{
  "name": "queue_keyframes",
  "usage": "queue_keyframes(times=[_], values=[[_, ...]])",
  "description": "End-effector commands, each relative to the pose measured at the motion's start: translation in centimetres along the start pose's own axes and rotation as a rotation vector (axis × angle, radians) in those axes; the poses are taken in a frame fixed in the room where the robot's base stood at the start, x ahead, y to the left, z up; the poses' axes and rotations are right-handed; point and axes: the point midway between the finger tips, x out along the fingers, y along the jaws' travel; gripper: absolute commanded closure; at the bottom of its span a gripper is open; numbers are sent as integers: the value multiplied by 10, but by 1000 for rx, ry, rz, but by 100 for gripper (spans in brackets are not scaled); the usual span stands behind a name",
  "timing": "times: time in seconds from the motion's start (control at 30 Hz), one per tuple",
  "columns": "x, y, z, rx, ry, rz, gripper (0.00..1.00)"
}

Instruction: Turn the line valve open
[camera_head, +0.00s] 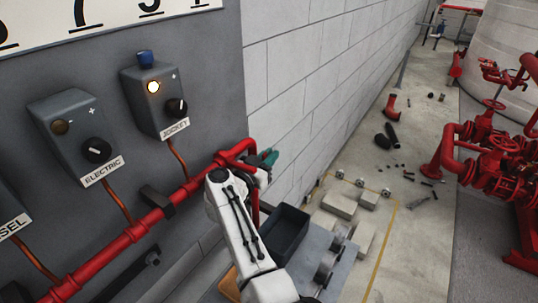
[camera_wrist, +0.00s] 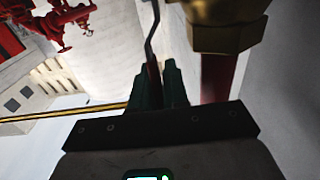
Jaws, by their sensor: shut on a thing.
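The line valve shows in the wrist view as a brass body (camera_wrist: 228,22) on a red pipe (camera_wrist: 216,78), at the upper right. A thin dark lever (camera_wrist: 152,25) comes down from the top of the picture and ends between the green fingers of my gripper (camera_wrist: 162,80). The fingers are shut on this lever, and the grip hides its end. In the head view my gripper (camera_head: 267,158) is at the right end of the red wall pipe (camera_head: 135,232), close to the white block wall. My arm and the pipe bend hide the valve there.
Grey control boxes marked ELECTRIC (camera_head: 78,130) and JOCKEY (camera_head: 155,100) hang on the panel above the pipe. A dark open bin (camera_head: 285,232) stands just below my gripper. Red pump pipework (camera_head: 490,150) stands at the right. Loose parts lie on the floor between.

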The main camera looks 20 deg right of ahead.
Motion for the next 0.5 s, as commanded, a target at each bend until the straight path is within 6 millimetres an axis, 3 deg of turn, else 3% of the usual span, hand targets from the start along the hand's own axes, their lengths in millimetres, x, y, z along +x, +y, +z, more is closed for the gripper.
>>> queue_keyframes(times=[0.3, 0.33, 0.5], values=[[-2, 0, 1, 1, -5, 1, 100], [-2, 0, 1, 1, -5, 1, 84], [-2, 0, 1, 1, -4, 1, 68]])
